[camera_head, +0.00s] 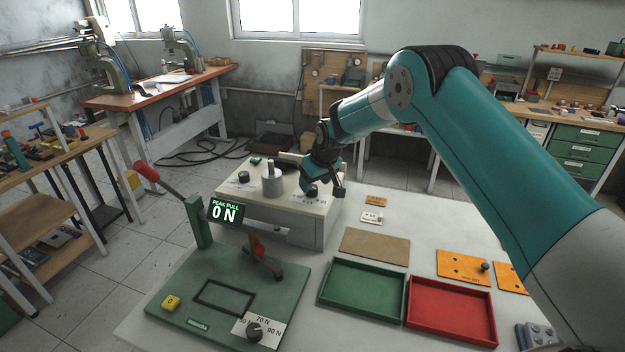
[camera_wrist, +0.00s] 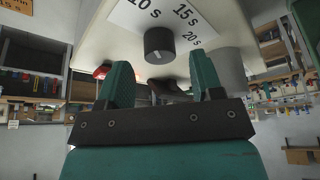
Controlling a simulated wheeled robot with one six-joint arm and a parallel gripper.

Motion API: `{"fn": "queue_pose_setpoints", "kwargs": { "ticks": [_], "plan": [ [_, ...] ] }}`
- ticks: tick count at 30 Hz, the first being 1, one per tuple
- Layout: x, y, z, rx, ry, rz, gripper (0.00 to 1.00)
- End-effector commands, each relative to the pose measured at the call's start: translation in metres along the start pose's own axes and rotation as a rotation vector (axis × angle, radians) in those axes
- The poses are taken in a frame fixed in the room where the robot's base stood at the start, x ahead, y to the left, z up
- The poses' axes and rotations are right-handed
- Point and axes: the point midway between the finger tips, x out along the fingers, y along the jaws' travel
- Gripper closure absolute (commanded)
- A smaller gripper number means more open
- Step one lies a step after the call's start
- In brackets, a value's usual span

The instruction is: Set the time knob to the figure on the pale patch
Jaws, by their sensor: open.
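The time knob (camera_wrist: 159,43) is a short dark cylinder on a white dial plate (camera_wrist: 190,18) marked 10 s, 15 s and 20 s. A faint pale line shows on it, but I cannot tell which figure it points to. In the head view the knob sits at the right of the press box top (camera_head: 294,207), partly behind my gripper (camera_head: 327,188). In the wrist view my open gripper (camera_wrist: 162,76) has its two teal fingers apart, the knob beyond and between them, apart from both. A pale patch (camera_head: 371,218) lies on the table; its figure is too small to read surely.
A grey cylinder (camera_head: 272,182) and another dark knob (camera_head: 243,177) stand on the box. An orange tag (camera_head: 376,201) lies beside the patch. Green (camera_head: 322,294) and red (camera_head: 411,312) trays are in front. A green fixture (camera_head: 180,292) with a red-handled lever stands left.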

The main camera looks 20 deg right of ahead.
Motion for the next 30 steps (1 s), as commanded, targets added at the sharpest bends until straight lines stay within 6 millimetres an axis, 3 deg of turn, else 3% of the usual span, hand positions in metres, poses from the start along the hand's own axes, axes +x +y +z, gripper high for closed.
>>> {"fn": "queue_pose_setpoints", "kwargs": {
  "ticks": [6, 17, 23, 24, 30],
  "plan": [
    [0.022, 0.0, -0.001, 0.0, 0.0, 0.0, 0.4],
    [0.028, 0.0, 0.0, 0.0, 0.001, 0.0, 0.4],
    [0.027, 0.0, 0.0, 0.0, 0.0, 0.0, 0.86],
    [0.027, 0.0, 0.0, 0.0, 0.0, 0.0, 0.9],
    [0.028, 0.0, 0.0, 0.009, 0.0, 0.004, 0.89]
  ]
}}
